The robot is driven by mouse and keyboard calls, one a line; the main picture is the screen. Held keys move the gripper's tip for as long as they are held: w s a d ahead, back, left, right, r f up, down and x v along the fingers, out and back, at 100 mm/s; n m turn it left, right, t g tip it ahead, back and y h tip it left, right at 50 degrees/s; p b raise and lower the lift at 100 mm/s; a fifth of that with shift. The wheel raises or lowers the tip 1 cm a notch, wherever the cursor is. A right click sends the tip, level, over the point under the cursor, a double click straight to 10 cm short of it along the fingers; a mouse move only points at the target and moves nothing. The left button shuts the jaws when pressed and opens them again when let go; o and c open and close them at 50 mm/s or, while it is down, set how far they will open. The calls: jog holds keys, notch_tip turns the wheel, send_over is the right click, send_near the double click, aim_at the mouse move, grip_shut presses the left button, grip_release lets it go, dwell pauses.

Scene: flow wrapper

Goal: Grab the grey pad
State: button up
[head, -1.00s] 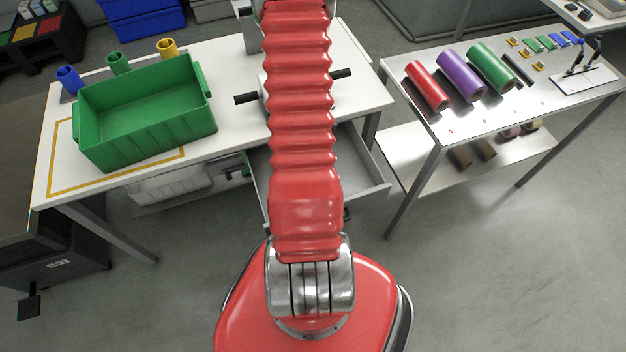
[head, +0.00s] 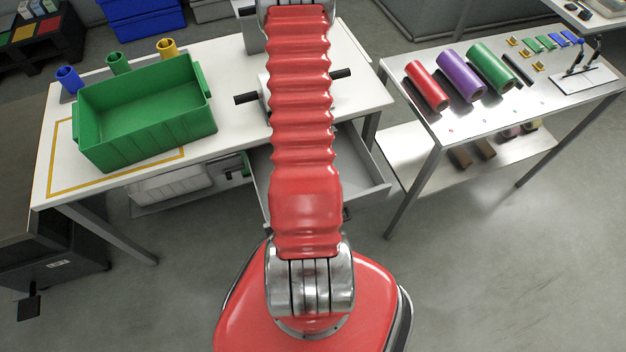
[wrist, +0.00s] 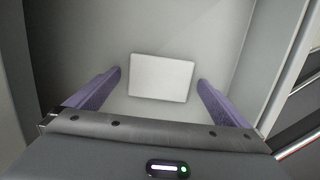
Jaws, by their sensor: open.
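I cannot tell how high the fingertips are above the drawer bottom. In the head view the open drawer (head: 363,178) sticks out from under the white table. My red arm hides the pad and my gripper there.
Drawer walls (wrist: 242,62) stand close around my gripper. The white table (head: 232,135) above carries a green bin (head: 150,140) and a roller with black handles (head: 341,73). A side table (head: 520,92) with coloured rolls stands at the right.

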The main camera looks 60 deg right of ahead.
jog(key=c, duration=1.1)
jog(key=shift+r, duration=0.2)
jog(key=shift+r, duration=4.8)
